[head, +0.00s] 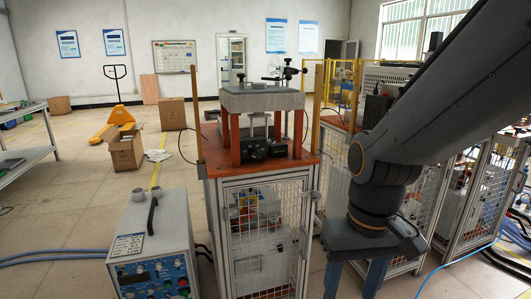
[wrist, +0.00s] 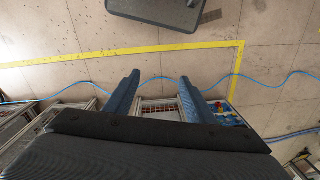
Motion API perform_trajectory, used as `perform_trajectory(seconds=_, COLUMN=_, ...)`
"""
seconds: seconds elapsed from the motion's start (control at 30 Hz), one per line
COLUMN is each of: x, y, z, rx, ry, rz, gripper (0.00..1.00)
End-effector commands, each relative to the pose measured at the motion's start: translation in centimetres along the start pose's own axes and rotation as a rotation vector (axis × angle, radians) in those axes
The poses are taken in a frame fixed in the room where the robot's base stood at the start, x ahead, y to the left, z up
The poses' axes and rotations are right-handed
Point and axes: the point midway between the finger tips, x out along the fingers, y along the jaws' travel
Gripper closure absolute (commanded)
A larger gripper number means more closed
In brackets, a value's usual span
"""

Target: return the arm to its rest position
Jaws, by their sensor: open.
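My gripper (head: 355,276) hangs at the lower right of the head view, pointing down, in front of the wire-mesh cabinets. Its two blue fingers run past the bottom edge, so their tips are hidden there. In the wrist view my gripper (wrist: 156,78) shows both blue fingers spread apart. Nothing is between them; a cabinet top and the floor show beyond. My dark grey arm reaches in from the upper right of the head view.
A mesh cabinet (head: 262,226) with an orange top carries a heater stand (head: 262,100) left of my gripper. A control box (head: 152,245) stands at lower left. Boxes (head: 124,152) and a yellow pallet jack (head: 118,120) are farther back. A blue cable (wrist: 60,92) crosses the floor.

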Motion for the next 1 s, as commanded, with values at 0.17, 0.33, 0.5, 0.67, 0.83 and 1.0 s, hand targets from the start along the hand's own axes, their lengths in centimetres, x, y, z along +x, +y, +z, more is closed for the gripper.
perform_trajectory(seconds=0.17, x=-1.4, y=0.6, z=0.0, rx=0.021, ry=0.0, rz=0.007, gripper=0.5)
perform_trajectory(seconds=0.33, x=-2.5, y=1.2, z=0.1, rx=0.038, ry=0.0, rz=0.013, gripper=0.5)
perform_trajectory(seconds=0.5, x=-4.0, y=2.1, z=0.4, rx=0.059, ry=-0.003, rz=0.021, gripper=0.5)
perform_trajectory(seconds=0.67, x=-5.7, y=3.1, z=0.8, rx=0.084, ry=-0.004, rz=0.029, gripper=0.5)
perform_trajectory(seconds=0.83, x=-6.4, y=3.8, z=1.0, rx=0.098, ry=-0.003, rz=0.034, gripper=0.5)
perform_trajectory(seconds=1.0, x=-6.4, y=4.0, z=1.0, rx=0.102, ry=-0.003, rz=0.036, gripper=0.5)
